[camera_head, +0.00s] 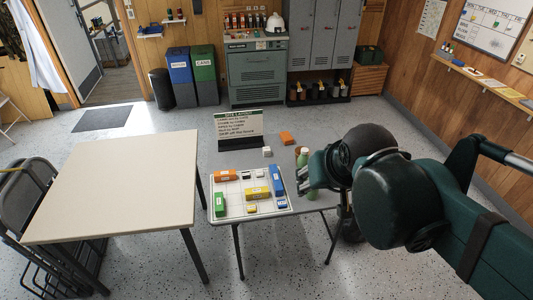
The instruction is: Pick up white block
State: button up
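A small white block (267,152) sits on the grey folding table (285,160), behind the white gridded board and in front of the sign. It stands apart from the other blocks. My arm reaches in from the right. Its dark rounded joints fill much of the right side and hide the space behind them. The end of the arm, with my gripper (306,184), is small and dark at the right edge of the grey table, right of the white block. Its fingers cannot be made out, nor whether they hold anything.
The gridded board (237,209) carries orange, yellow, blue, green and small dark or pale blocks. An orange block (287,138) lies behind the white block. A sign (238,126) stands at the back. A green bottle (304,158) is near my arm. A bare beige table (120,185) stands left.

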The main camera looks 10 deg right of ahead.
jog(key=w+r+m, duration=0.2)
jog(key=w+r, duration=0.1)
jog(key=w, duration=0.5)
jog(key=m+g+h+b, duration=0.2)
jog(key=m+g+h, duration=0.35)
jog(key=m, duration=0.95)
send_over(266, 149)
jog(key=a, duration=0.3)
notch_tip(266, 149, down, 36)
jog(key=g+y, duration=0.1)
jog(key=shift+w+d+f, duration=0.15)
jog(key=shift+d, duration=0.05)
jog(key=shift+f, duration=0.1)
jog(key=shift+x, duration=1.2)
jog(key=shift+f, duration=0.1)
